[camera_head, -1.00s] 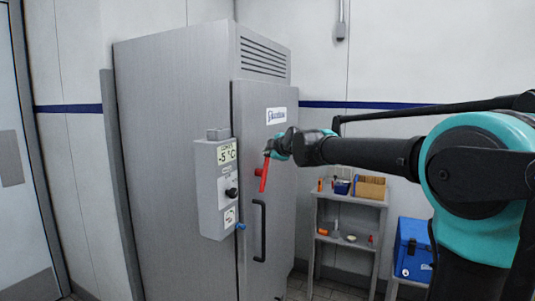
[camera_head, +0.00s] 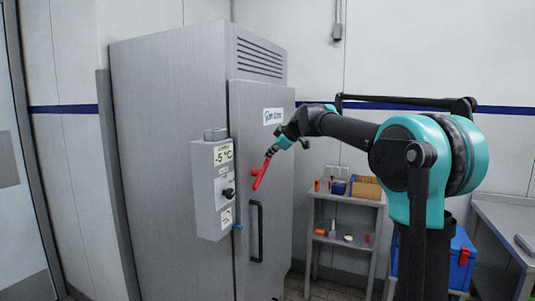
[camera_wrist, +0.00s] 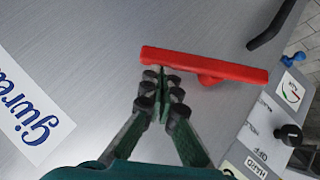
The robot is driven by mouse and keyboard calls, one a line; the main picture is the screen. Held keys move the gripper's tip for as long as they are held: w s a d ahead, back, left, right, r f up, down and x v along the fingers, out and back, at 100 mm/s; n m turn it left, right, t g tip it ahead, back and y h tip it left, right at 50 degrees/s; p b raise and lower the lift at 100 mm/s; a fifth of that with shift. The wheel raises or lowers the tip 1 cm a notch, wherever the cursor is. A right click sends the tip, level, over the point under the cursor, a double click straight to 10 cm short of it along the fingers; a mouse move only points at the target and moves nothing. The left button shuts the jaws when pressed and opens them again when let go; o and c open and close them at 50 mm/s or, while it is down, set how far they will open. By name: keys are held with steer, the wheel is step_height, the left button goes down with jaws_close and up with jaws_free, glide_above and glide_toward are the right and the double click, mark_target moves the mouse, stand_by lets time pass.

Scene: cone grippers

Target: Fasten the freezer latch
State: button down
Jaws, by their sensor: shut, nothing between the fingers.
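The freezer (camera_head: 170,150) is a tall grey cabinet with its door (camera_head: 262,130) closed or nearly closed. The red latch handle (camera_head: 261,175) sits on the door above the black door handle (camera_head: 257,230). It slants, with its upper end to the right and its lower end toward the control box. My gripper (camera_head: 272,151) is at the upper end of the latch handle. In the wrist view, my gripper (camera_wrist: 162,84) is shut with its fingertips together against or just beside one end of the red bar (camera_wrist: 215,66), holding nothing.
A grey control box (camera_head: 211,190) reading -5 °C juts out left of the latch, with a black knob and a blue knob (camera_head: 237,227). A shelf (camera_head: 345,198) with small items and a blue box (camera_head: 462,262) stand to the right.

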steer(key=w+f+m+g, duration=0.1)
steer(key=g, duration=0.1)
steer(key=w+d+f+m+g+y, duration=0.1)
steer(key=w+f, duration=0.1)
steer(key=shift+w+d+f+g, duration=0.1)
steer(key=shift+f+g, duration=0.2)
steer(key=shift+g, duration=0.1)
steer(key=shift+f, duration=0.1)
stand_by(0.6)
